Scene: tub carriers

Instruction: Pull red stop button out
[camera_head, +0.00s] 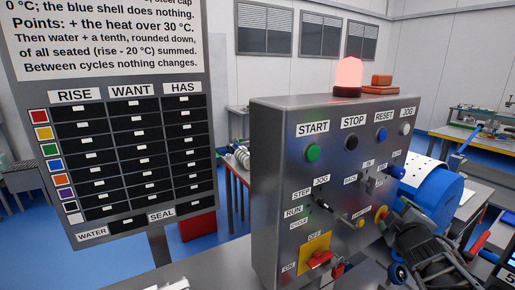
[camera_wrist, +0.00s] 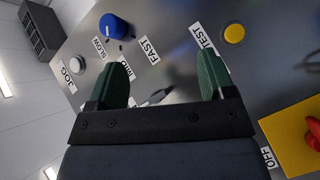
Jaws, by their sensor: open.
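The grey control box (camera_head: 275,200) carries labelled buttons and switches. The button under STOP (camera_head: 351,143) looks black. A red handle (camera_head: 320,258) sits on a yellow plate (camera_head: 314,244) marked OFF, low on the panel. A small red part (camera_head: 338,269) is just right of it; I cannot tell if it is the stop button. In the wrist view, the red part (camera_wrist: 313,135) on the yellow plate is at the right edge, outside my fingers. My gripper (camera_wrist: 165,78) is open and empty, facing the panel between the blue knob and yellow button.
A blue knob (camera_wrist: 114,26) and a yellow button (camera_wrist: 234,34) stick out near my fingers. A lit red lamp (camera_head: 348,74) stands on the box. A score board (camera_head: 112,110) stands left. My arm covers part of the panel's right side. Benches stand behind.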

